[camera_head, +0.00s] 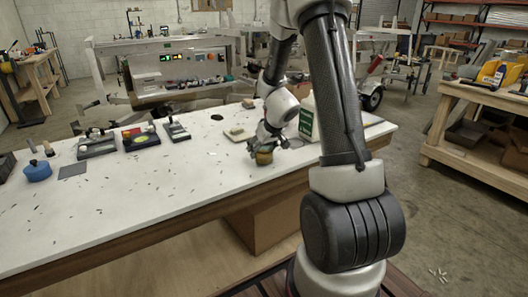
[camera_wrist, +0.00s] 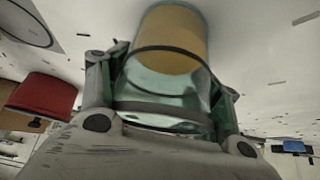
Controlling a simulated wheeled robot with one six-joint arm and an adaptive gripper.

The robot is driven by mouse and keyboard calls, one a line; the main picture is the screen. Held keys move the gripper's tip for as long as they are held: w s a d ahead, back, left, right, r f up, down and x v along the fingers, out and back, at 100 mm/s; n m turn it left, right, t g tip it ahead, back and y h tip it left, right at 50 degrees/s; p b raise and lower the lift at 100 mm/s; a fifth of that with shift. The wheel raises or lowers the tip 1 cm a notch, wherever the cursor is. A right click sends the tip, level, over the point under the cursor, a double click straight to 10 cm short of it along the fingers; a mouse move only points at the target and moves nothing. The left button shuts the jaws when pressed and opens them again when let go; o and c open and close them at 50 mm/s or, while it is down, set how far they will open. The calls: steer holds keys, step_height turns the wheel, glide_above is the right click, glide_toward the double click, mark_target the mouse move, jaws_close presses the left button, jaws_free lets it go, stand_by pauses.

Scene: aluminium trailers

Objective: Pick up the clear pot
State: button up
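The clear pot (camera_wrist: 165,88) is glass with a yellow-tan part at its far end. It fills the space between the two fingers of my gripper (camera_wrist: 168,80) in the wrist view. Both fingers lie close along its sides and look shut on it. In the head view, my gripper (camera_head: 266,140) points down at the white table, and the yellowish part of the pot (camera_head: 264,158) shows just under it, at about table level. I cannot tell whether the pot touches the table.
The white table (camera_head: 150,205) carries small trays (camera_head: 140,137), a blue pot (camera_head: 37,171) and scattered small bits. A white-and-green container (camera_head: 307,117) stands right of my gripper. A red object (camera_wrist: 45,96) shows at left in the wrist view. Free tabletop lies left of my gripper.

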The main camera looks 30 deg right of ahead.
steer(key=shift+c, duration=0.7)
steer(key=shift+r, duration=0.1)
